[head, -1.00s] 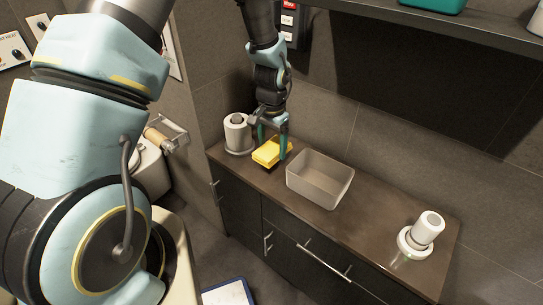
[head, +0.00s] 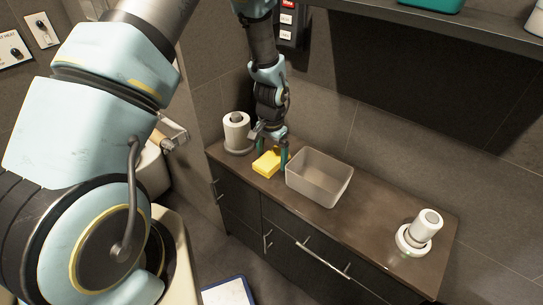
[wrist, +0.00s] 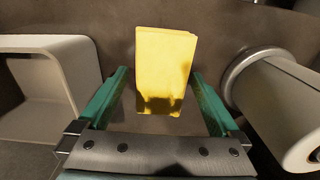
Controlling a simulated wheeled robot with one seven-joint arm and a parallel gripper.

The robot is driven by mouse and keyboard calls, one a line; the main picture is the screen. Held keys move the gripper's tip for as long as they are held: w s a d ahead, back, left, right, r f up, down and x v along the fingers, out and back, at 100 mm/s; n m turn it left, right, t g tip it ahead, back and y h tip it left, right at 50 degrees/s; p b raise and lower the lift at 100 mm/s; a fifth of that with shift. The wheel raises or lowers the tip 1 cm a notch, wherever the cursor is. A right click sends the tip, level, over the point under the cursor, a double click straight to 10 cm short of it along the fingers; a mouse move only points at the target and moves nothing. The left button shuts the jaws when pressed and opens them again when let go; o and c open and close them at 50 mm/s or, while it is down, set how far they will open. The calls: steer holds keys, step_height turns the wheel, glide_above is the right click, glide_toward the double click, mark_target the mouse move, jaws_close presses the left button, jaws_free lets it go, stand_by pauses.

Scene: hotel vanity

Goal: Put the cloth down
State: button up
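The yellow folded cloth (head: 267,163) lies on the counter (head: 322,217) near its left end, between the paper roll and the clear bin. It also shows in the wrist view (wrist: 166,65), with shadow on its near part. My gripper (head: 271,156) is directly above and around the cloth, pointing down. In the wrist view, its two green fingers (wrist: 160,100) stand apart, with a gap between each finger and the cloth's sides. The gripper is open and holds nothing.
A translucent open bin (head: 319,178) stands just right of my gripper. A white paper roll on a holder (head: 237,132) stands close on the left. A white cylindrical item on a round base (head: 420,232) is at the right end. The counter between bin and that item is clear.

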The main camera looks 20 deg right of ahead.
mark_target(272, 159)
step_height(272, 159, up, 12)
steer(key=b, duration=0.1)
steer(key=w+a+r+n, duration=0.1)
steer(key=a+r+n, duration=0.25)
steer(key=a, duration=0.55)
steer(key=w+a+r+n, duration=0.15)
steer(key=a+r, duration=0.25)
steer(key=a, duration=0.4)
steer(key=s+a+r+n, duration=0.2)
steer(key=s+a+n, duration=0.1)
steer(key=a, duration=0.3)
steer(key=s+a+r+n+t, duration=0.1)
steer(key=s+a+n, duration=0.2)
steer(key=a, duration=0.4)
steer(key=shift+s+r+t, duration=0.2)
steer(key=shift+r+t, duration=0.1)
steer(key=shift+r, duration=0.05)
step_height(272, 159, up, 5)
steer(key=p, duration=0.4)
steer(key=shift+p, duration=0.4)
